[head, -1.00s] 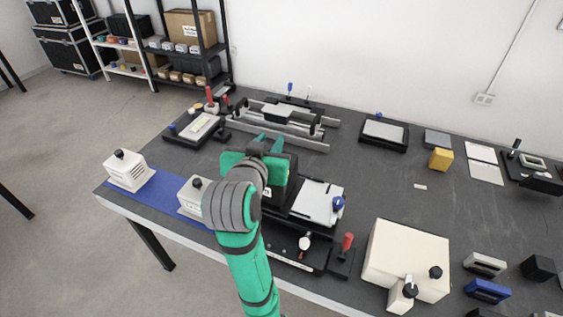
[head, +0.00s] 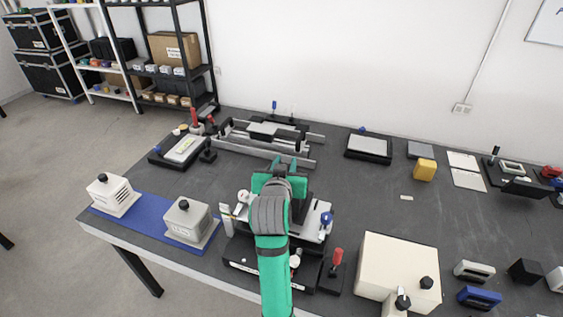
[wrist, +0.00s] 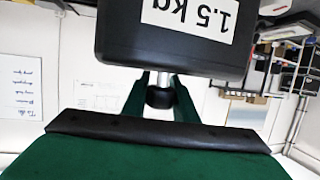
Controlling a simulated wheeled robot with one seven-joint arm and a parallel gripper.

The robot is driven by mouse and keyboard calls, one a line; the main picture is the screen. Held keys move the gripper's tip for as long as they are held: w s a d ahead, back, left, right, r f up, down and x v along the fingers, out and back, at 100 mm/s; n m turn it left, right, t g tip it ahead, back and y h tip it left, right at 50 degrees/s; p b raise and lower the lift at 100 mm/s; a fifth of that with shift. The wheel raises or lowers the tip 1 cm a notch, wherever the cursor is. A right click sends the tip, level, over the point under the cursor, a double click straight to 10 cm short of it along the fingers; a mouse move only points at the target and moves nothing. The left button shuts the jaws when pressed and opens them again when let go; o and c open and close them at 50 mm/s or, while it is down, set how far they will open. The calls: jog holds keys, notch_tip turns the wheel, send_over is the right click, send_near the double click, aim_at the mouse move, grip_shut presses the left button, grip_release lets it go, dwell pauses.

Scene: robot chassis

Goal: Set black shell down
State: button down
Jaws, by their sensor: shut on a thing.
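The black shell (wrist: 175,45), with a white "1.5 kg" label upside down in the wrist view, hangs from my gripper (wrist: 160,97). The green jaws are shut on its short knob. In the head view my gripper (head: 281,172) is over the fixture with the light metal plate (head: 316,225), and my arm hides most of the shell. A dark part of the shell (head: 302,206) shows just right of the wrist. I cannot tell whether its underside touches the fixture.
A blue mat (head: 150,210) at left bears a white vented housing (head: 112,194) and a grey housing (head: 190,220). A blue-knobbed clamp (head: 326,220) and a red-handled one (head: 337,260) stand close right. A large cream box (head: 398,267) is farther right. The table's middle right is mostly clear.

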jog(key=shift+w+d+f, duration=0.1)
jog(key=shift+w+d, duration=0.05)
jog(key=shift+w+d+f, duration=0.15)
jog(key=shift+w+f, duration=0.05)
jog(key=shift+f, duration=1.5)
jog(key=c, duration=1.8)
grip_release()
jog(key=shift+f, duration=0.35)
jog(key=shift+c, duration=0.2)
jog(key=o, duration=0.4)
jog(key=shift+r, duration=0.15)
